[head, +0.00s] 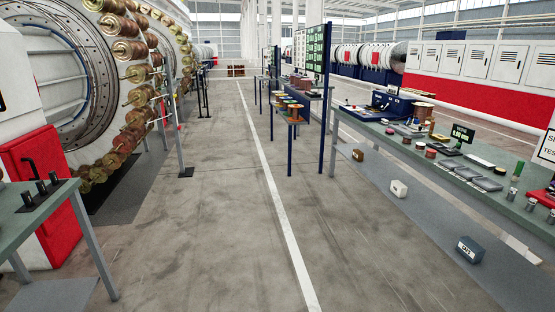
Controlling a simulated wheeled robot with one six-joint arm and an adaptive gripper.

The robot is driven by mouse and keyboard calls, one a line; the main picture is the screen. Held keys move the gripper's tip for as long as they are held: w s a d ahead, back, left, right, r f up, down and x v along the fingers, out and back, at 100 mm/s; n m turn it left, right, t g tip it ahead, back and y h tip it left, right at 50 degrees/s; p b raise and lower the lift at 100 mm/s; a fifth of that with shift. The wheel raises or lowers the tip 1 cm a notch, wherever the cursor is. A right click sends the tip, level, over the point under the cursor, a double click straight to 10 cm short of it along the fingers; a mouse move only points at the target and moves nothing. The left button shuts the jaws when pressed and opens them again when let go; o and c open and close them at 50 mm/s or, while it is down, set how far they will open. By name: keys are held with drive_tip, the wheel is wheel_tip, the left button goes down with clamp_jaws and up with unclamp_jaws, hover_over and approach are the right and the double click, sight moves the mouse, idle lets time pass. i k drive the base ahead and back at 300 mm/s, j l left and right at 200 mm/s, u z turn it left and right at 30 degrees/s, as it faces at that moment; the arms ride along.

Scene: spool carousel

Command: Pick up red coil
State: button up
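Several small reddish-brown coils lie on the long green workbench (385,153) at the right. One coil (431,154) sits near its left edge, with another coil (406,140) a little farther back. A larger reddish-brown item (302,82) stands on a farther table at the centre. My gripper is not in view.
A wide grey floor aisle with a white line (268,170) runs clear ahead. At the left are a spool carousel (137,73) and a green table (40,222). A small stand (290,119) holds spools. Boxes (470,249) sit on the workbench's lower shelf.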

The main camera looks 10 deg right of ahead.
sight(431, 154)
drive_tip(key=i+z, duration=0.15)
drive_tip(key=i, duration=0.3)
drive_tip(key=i+j+z, duration=0.1)
drive_tip(key=i, duration=0.35)
drive_tip(key=i+j+z, duration=0.15)
drive_tip(key=i, duration=0.3)
drive_tip(key=i+j+z, duration=0.1)
drive_tip(key=i, duration=0.35)
drive_tip(key=i+j+z, duration=0.25)
drive_tip(key=i+z, duration=0.15)
drive_tip(key=i+j+z, duration=0.7)
drive_tip(key=j+z, duration=0.15)
